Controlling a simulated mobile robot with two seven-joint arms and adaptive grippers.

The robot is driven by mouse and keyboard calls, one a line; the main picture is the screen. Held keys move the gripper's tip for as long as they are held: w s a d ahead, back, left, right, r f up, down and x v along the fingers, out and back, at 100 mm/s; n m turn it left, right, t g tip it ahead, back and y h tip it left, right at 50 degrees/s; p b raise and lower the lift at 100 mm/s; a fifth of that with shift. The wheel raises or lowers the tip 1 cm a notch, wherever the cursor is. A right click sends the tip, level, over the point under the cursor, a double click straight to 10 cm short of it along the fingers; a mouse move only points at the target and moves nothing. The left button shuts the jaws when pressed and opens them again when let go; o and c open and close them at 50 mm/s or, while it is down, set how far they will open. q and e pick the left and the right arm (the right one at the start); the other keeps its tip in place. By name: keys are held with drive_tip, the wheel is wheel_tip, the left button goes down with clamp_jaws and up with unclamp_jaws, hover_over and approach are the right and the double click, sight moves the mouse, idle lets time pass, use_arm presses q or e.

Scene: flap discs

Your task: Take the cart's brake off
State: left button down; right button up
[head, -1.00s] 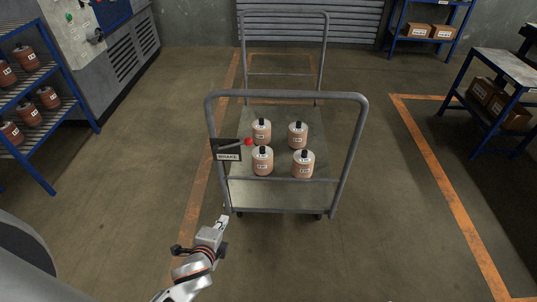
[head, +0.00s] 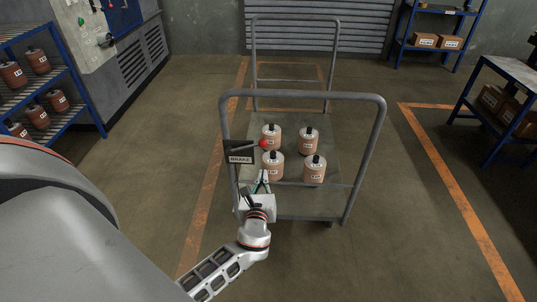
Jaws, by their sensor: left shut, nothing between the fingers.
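The cart (head: 302,96) is a grey tube-framed trolley, with its handle end nearest me. A black plate marked BRAKE (head: 240,158) is fixed to the left post of that handle. A short lever with a red knob (head: 263,143) points to the right from the plate, tilted slightly up. My left gripper (head: 262,181) is shut and empty. In the picture it is just below the red knob and the plate, in front of the cart's near end. I see a gap between its fingertips and the knob. My right gripper is out of view.
Several pinkish canisters with black tops (head: 314,170) stand on the cart deck, close behind my left gripper. A blue rack (head: 62,80) of similar canisters is on the left, and a workbench (head: 511,72) on the right. The floor right of the cart is clear.

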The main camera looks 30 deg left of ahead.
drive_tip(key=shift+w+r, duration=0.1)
use_arm(q)
drive_tip(key=b+x, duration=0.2)
drive_tip(key=x, duration=0.8)
drive_tip(key=shift+s+r+p, duration=0.25)
drive_tip(key=shift+r+p, duration=0.3)
drive_tip(key=shift+r, duration=0.4)
drive_tip(key=shift+s+r+p, duration=0.25)
drive_tip(key=shift+r+p, duration=0.25)
drive_tip(key=shift+r, duration=0.45)
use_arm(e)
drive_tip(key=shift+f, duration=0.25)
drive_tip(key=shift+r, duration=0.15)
use_arm(q)
drive_tip(key=s+a+r+n+t+h+p, duration=0.1)
drive_tip(key=s+a+r+n+t+p, duration=0.1)
drive_tip(key=s+a+r+n+p, duration=0.3)
drive_tip(key=a+r+n, duration=0.4)
drive_tip(key=r+n, duration=0.2)
drive_tip(key=n, duration=0.2)
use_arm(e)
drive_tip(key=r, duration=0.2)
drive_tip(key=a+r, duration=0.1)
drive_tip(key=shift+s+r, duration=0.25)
